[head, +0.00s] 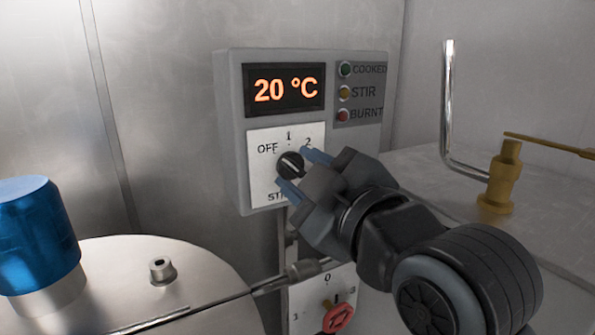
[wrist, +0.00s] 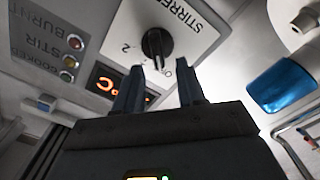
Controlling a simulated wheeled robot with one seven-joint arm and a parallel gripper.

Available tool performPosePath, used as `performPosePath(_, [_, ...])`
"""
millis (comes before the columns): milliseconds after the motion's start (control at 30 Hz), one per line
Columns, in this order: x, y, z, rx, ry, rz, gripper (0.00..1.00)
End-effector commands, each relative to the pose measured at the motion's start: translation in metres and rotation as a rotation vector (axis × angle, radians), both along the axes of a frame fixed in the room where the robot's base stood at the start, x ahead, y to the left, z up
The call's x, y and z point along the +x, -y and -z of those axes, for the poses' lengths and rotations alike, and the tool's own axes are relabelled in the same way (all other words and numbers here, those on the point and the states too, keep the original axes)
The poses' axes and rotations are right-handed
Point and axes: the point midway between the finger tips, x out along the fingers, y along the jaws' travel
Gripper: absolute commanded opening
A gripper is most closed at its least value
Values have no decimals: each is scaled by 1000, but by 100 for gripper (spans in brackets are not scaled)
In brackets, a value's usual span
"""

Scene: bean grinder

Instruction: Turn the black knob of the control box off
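The control box (head: 228,130) is grey and fixed to the metal wall, with a white dial plate marked OFF, 1 and 2 and a partly hidden lower label. Its black knob (head: 289,164) sits in the middle of the plate; I cannot tell surely which mark it points to. My gripper (head: 302,172) comes in from the lower right, open, with one blue finger on each side of the knob in the head view. In the wrist view the knob (wrist: 156,42) shows just beyond and between the two fingertips (wrist: 160,66). I cannot tell whether they touch it.
The display (head: 284,90) reads 20 °C, beside green, yellow and red lamps (head: 345,93). Below is a second plate with a red knob (head: 338,318). A metal drum lid (head: 215,290) with a blue cylinder (head: 38,235) stands left. A brass fitting (head: 503,175) and bent pipe stand right.

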Motion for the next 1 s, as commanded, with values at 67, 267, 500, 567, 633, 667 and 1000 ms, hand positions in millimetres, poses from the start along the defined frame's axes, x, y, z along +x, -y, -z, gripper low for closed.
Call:
performPosePath(67, [-15,6,2,0,1,1,39])
performPosePath(267, [-40,17,-2,-2,-5,1,39])
performPosePath(500, [-53,22,-1,-1,-1,0,39])
performPosePath(567, [-54,23,0,0,0,0,39])
performPosePath(633, [-55,23,0,0,0,0,39])
performPosePath(667, [-55,23,0,0,0,0,39])
performPosePath(1000, [-57,27,12,17,-19,11,39])
